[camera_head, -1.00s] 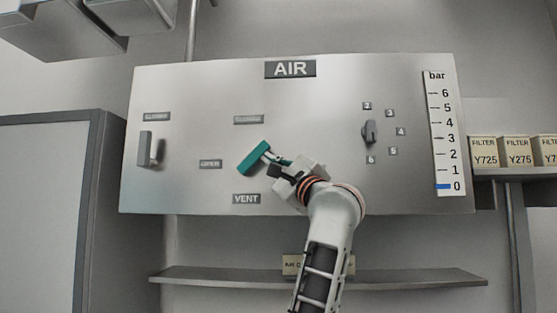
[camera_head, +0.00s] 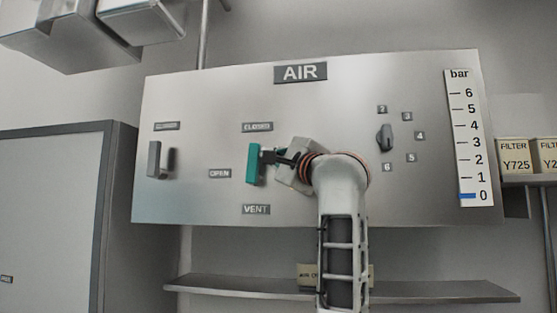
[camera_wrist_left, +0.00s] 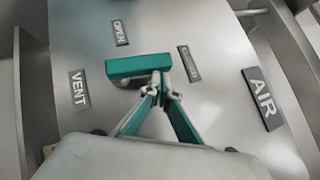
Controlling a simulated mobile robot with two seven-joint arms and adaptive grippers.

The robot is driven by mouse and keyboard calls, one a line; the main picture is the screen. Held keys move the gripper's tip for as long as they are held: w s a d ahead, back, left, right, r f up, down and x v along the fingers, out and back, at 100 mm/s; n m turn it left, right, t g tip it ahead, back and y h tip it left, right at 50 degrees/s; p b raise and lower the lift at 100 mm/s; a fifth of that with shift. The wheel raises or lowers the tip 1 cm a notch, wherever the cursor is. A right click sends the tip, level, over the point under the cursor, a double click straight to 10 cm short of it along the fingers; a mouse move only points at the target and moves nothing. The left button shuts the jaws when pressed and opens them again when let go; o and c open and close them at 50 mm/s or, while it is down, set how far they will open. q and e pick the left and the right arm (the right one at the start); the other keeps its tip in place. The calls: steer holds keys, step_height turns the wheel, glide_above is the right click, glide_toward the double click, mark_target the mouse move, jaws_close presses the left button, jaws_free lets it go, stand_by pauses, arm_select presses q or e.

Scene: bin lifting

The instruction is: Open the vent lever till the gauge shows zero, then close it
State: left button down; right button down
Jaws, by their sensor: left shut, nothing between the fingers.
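The teal vent lever (camera_head: 253,165) stands nearly upright on the air panel, above the VENT label (camera_head: 256,209) and below the CLOSED label (camera_head: 257,127). The OPEN label (camera_head: 220,173) is to its left. The gauge (camera_head: 470,138) has its blue mark (camera_head: 467,196) at 0. My left gripper (camera_head: 270,157) is at the lever's right side. In the left wrist view, its fingers (camera_wrist_left: 162,88) are closed together right against or very near the lever (camera_wrist_left: 138,66); I cannot tell whether they touch. My right gripper is not in view.
A second, grey lever (camera_head: 154,159) is at the panel's left, and a grey selector knob (camera_head: 384,138) is at its right. A shelf (camera_head: 430,291) runs below the panel. A grey cabinet (camera_head: 55,215) stands left, and filter boxes (camera_head: 516,155) sit right.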

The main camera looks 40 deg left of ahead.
arm_select(q)
steer(key=shift+s+a+r, duration=0.15)
steer(key=shift+s+r, duration=0.1)
steer(key=shift+s, duration=0.05)
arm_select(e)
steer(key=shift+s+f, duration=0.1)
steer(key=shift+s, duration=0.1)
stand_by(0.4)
